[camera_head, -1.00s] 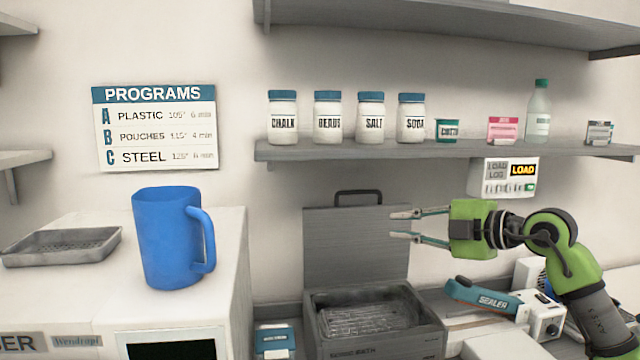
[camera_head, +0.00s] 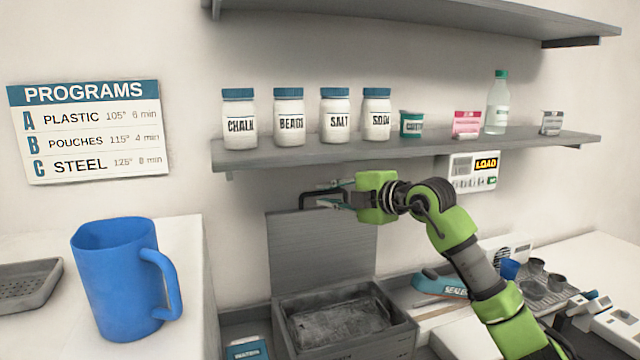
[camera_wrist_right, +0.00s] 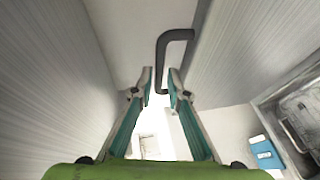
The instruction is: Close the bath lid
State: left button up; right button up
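The bath (camera_head: 400,340) is a grey box below the wall shelf, with its lid (camera_head: 320,250) standing upright at the back. A dark bar handle (camera_head: 308,198) sits on the lid's top edge. My right gripper (camera_head: 334,193) is at the handle, coming from the right. In the right wrist view my right gripper (camera_wrist_right: 161,72) has its fingers apart, and one end of the handle (camera_wrist_right: 178,36) lies between or just beyond the fingertips. I cannot tell whether they touch it. My left gripper is not in view.
A shelf (camera_head: 420,150) with jars and a bottle runs just above my right gripper. A blue mug (camera_head: 115,280) stands on a white unit at the left. A sealer (camera_head: 440,284) lies right of the bath. A LOAD panel (camera_head: 473,171) hangs under the shelf.

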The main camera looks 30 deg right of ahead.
jog(key=shift+p+x, duration=0.3)
jog(key=shift+x, duration=0.65)
jog(key=shift+w+f, duration=0.1)
jog(key=shift+w, duration=0.3)
grip_shut()
jog(key=shift+a, duration=0.1)
